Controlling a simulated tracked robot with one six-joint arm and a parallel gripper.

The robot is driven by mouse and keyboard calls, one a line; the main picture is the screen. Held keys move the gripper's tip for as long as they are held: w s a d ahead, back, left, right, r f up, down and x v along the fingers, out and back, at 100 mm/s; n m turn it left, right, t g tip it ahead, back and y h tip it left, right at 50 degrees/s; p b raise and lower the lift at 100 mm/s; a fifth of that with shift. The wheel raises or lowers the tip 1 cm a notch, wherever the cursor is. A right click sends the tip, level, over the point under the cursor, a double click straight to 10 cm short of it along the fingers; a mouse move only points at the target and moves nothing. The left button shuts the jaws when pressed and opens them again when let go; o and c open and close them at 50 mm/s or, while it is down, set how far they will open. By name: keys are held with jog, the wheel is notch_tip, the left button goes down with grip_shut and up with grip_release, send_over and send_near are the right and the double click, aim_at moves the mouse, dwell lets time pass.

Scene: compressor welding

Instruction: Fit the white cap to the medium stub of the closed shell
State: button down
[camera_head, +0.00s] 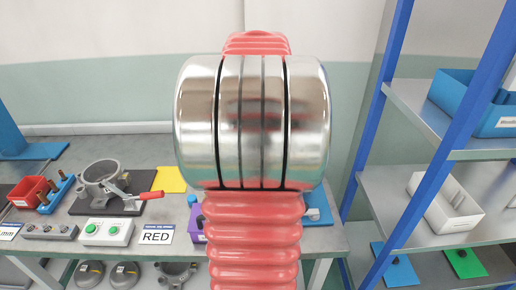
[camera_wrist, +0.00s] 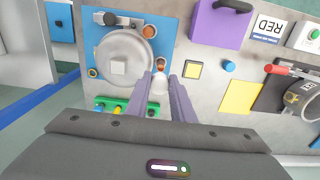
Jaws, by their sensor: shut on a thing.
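In the wrist view, my gripper (camera_wrist: 162,80) is shut on the white cap (camera_wrist: 159,85), which sits between the two fingertips. The closed shell (camera_wrist: 117,50), a grey round body with a pale square on top, lies on a blue plate (camera_wrist: 92,25). A copper-coloured stub (camera_wrist: 160,64) shows at the shell's right side, just beyond the cap. The cap appears in line with it and very close; I cannot tell whether they touch. In the head view my own arm hides the shell, cap and gripper.
A green rack (camera_wrist: 108,106) with coloured caps stands near the left finger. A purple block (camera_wrist: 217,22), a yellow-topped button box (camera_wrist: 193,69) and a blue cap (camera_wrist: 229,66) lie to the right. A clamp fixture (camera_head: 100,180) and blue-posted shelves (camera_head: 420,185) flank the arm.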

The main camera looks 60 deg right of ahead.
jog(key=shift+a, duration=0.1)
jog(key=shift+w+f, duration=0.1)
jog(key=shift+f, duration=2.9)
jog(key=shift+f, duration=0.85)
jog(key=c, duration=1.5)
grip_release()
jog(key=shift+o, duration=0.2)
jog(key=shift+f, duration=0.1)
notch_tip(320, 180, up, 14)
jog(key=shift+w, duration=0.1)
jog(key=shift+a, duration=0.1)
